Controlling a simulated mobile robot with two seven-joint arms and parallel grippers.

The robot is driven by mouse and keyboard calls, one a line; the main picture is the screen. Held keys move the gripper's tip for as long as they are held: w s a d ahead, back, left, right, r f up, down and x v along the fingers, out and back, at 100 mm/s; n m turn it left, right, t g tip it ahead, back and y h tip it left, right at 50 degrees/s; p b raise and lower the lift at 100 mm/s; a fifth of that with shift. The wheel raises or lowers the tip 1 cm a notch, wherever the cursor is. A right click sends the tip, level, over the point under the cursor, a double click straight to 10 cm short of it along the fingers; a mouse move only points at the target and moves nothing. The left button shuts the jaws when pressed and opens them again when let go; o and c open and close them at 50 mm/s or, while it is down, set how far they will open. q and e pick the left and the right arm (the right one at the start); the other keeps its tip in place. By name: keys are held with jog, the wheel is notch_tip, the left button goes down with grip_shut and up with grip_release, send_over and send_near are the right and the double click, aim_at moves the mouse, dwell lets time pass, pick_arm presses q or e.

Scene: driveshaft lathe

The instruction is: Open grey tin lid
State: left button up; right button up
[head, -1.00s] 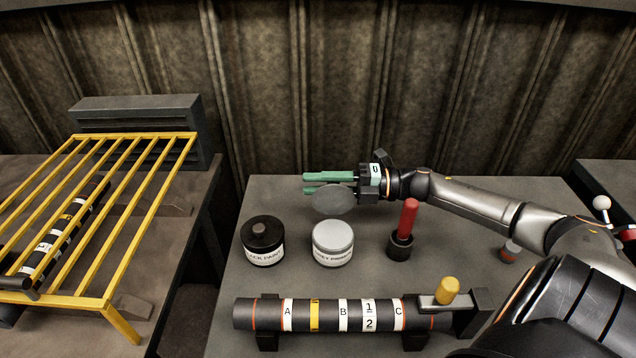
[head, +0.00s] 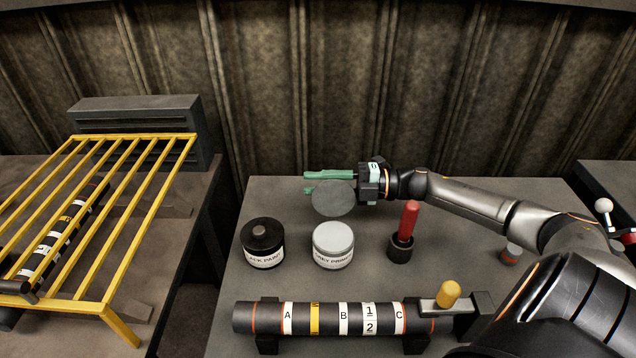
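The grey tin (head: 333,247), with a white label reading as grey primer, stands upright on the table. Its top shows as a light grey disc. A dark grey round lid (head: 333,198) is up behind the tin, tilted with its flat face toward me. My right gripper (head: 312,182), with green fingers, reaches in from the right just behind the lid. The fingers look closed on the lid's hidden side, and the lid covers part of the lower finger. The exact grip point is hidden. My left gripper is not in view.
A black paint tin (head: 262,244) with a knobbed lid stands left of the grey tin. A red-handled tool (head: 409,219) stands in a dark holder to the right. A labelled shaft (head: 330,317) lies in front. A yellow rack (head: 110,225) is on the left table.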

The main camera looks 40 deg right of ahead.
jog(key=o, duration=0.4)
jog(key=shift+o, duration=0.2)
jog(key=v, duration=1.2)
jog(key=shift+s+d+p, duration=0.2)
jog(key=shift+p, duration=0.1)
jog(key=shift+w+r, duration=0.1)
